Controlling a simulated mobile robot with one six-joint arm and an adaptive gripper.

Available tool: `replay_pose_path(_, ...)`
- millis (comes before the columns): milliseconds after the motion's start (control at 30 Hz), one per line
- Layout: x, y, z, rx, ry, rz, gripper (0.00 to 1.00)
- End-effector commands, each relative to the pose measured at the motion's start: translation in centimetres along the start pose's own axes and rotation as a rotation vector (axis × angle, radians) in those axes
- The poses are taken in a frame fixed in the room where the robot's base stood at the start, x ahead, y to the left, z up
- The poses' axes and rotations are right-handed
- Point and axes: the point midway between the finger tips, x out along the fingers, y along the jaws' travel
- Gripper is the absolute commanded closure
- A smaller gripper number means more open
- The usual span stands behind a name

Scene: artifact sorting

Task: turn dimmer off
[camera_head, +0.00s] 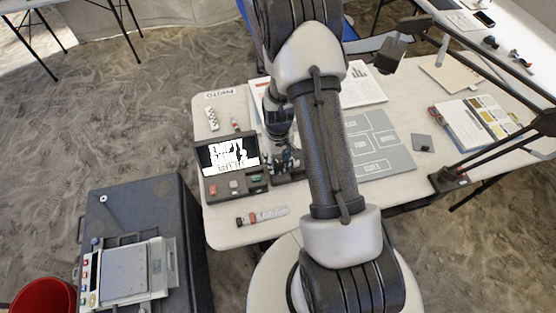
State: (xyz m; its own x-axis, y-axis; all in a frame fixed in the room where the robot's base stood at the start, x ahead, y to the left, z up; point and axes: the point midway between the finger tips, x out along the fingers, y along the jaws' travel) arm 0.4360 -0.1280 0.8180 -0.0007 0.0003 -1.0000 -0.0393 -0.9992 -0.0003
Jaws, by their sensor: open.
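No part is clearly recognizable as a dimmer. A dark desk lamp stands at the right of the table, with its small base (450,180) near the front edge and its head (394,52) above the back of the table. A small control seems to sit on the base, but its setting is too small to read. My arm rises through the middle of the picture and leaves it at the top.
A dark case (185,225) carries a scale (124,273) at lower left. A red bucket (43,296) stands beside it.

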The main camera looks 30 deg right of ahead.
Motion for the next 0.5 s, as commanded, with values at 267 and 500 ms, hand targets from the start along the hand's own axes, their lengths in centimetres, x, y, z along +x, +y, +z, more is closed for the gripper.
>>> replay_pose_path(267,-5.0,0.0,-0.1,0.0,0.005,0.001,0.57)
replay_pose_path(500,-9.6,0.0,-0.1,0.0,0.005,0.001,0.57)
